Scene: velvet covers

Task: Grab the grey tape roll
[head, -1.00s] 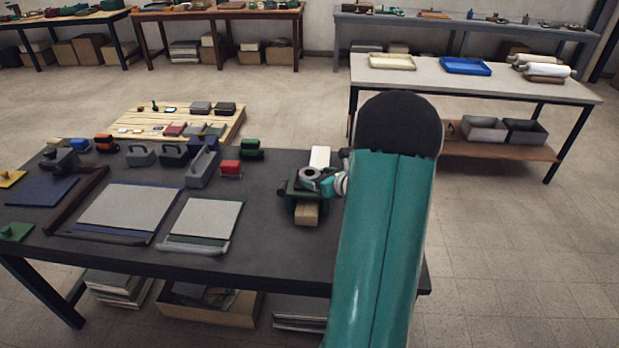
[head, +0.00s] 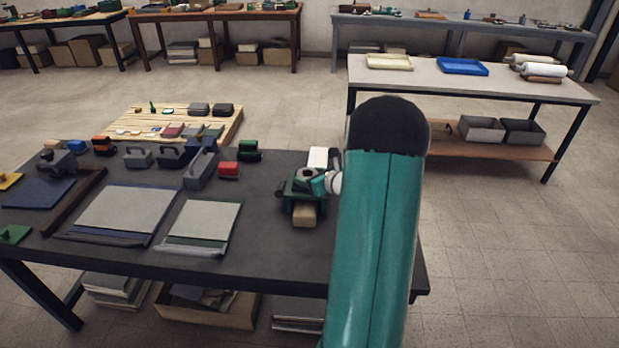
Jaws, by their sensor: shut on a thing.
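The grey tape roll (head: 305,174) is at the right part of the dark table, at the top of a dark green holder or tool with a pale wooden block in front. Only a small part of the roll shows. My gripper (head: 317,183), teal with a white wrist, reaches in from the right and is shut on the roll. Its fingers cover much of the roll's near right side. I cannot tell whether the roll touches the green thing below it.
The dark table (head: 262,250) holds two grey boards (head: 203,224), grey toolboxes (head: 201,168) and a red block (head: 229,170) left of my gripper. A pale block (head: 318,157) stands just behind it.

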